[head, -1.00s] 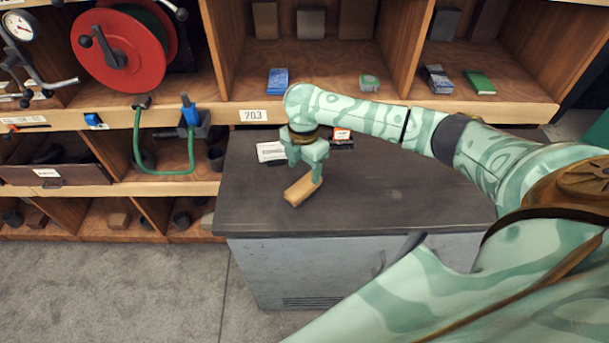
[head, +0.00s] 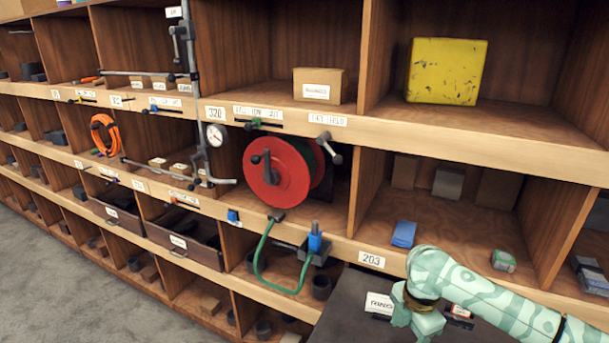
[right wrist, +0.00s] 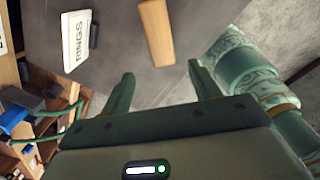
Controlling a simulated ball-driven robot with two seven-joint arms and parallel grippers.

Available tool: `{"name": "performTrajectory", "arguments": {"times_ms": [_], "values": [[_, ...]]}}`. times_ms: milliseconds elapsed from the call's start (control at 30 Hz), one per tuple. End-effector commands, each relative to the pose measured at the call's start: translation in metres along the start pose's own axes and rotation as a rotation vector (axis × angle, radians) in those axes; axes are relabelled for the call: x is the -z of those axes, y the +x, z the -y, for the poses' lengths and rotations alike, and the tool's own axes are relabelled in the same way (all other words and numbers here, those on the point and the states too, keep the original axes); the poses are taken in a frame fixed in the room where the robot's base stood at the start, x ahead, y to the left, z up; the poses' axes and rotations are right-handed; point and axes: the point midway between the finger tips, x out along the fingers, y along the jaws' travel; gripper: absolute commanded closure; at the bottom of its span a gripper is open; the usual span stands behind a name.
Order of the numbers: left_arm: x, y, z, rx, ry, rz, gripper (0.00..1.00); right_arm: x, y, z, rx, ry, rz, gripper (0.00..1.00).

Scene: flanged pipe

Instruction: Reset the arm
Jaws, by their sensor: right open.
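My right arm comes in from the lower right of the head view, its gripper (head: 418,318) over the dark cabinet top (head: 345,310). In the right wrist view the two fingers (right wrist: 160,90) stand apart with nothing between them. A tan wooden block (right wrist: 157,32) lies on the cabinet top beyond the fingertips, apart from them. My left gripper is not in view.
Wooden shelving holds a red hose reel (head: 275,172), a yellow box (head: 446,70), a cardboard box (head: 320,86) and a blue box (head: 403,233). A green hose (head: 262,262) hangs in front. A white RINGS card (right wrist: 76,42) lies on the cabinet top. Grey floor is clear at left.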

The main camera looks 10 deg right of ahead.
Motion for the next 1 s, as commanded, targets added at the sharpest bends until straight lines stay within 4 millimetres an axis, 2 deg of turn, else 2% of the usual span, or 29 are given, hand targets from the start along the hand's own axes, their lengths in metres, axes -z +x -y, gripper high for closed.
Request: {"name": "performTrajectory", "arguments": {"times_ms": [33,100,200,300,367,467,700,867,1000], "values": [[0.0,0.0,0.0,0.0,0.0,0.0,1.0,0.025,0.014,0.008,-0.025,-0.005,-0.017,0.39],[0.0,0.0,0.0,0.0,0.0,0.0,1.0,0.062,0.029,0.017,-0.1,0.023,-0.04,0.39],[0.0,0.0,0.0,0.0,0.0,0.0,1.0,0.108,0.038,0.035,-0.245,0.147,-0.091,0.39],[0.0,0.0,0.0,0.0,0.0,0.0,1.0,0.124,0.032,0.056,-0.382,0.345,-0.118,0.39],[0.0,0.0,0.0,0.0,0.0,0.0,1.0,0.12,0.027,0.069,-0.444,0.462,-0.114,0.39],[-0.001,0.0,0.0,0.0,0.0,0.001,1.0,0.104,0.017,0.091,-0.524,0.637,-0.084,0.39],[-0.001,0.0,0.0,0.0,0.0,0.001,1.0,0.051,-0.005,0.154,-0.654,0.966,0.064,0.39],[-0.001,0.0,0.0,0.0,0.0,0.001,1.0,0.016,-0.023,0.2,-0.719,1.121,0.195,0.39],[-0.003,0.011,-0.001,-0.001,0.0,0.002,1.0,0.021,0.029,0.194,-0.671,1.125,0.172,0.39]]}}
